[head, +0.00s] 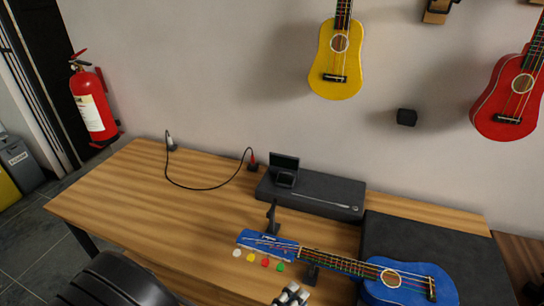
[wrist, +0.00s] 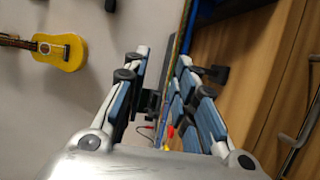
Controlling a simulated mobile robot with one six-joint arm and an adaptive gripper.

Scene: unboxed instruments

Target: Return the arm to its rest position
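A blue ukulele (head: 402,281) lies across the table on black supports (head: 312,272), its headstock to the left with white, yellow, red and green tuning pegs. My gripper (head: 292,295) shows at the bottom edge in the head view, just in front of the neck. In the wrist view, my gripper (wrist: 160,85) is open, its two blue-padded fingers spread apart. The ukulele's neck (wrist: 180,60) shows edge-on between the fingers in that picture, nearer the right one. I cannot tell whether it touches. No held object shows.
The wooden table (head: 130,190) carries a black case (head: 325,197), a cable (head: 205,188) and a dark mat (head: 385,230). Yellow (head: 337,60) and red (head: 508,95) ukuleles hang on the wall. A fire extinguisher (head: 92,103) hangs at left. The table's left part is mostly clear.

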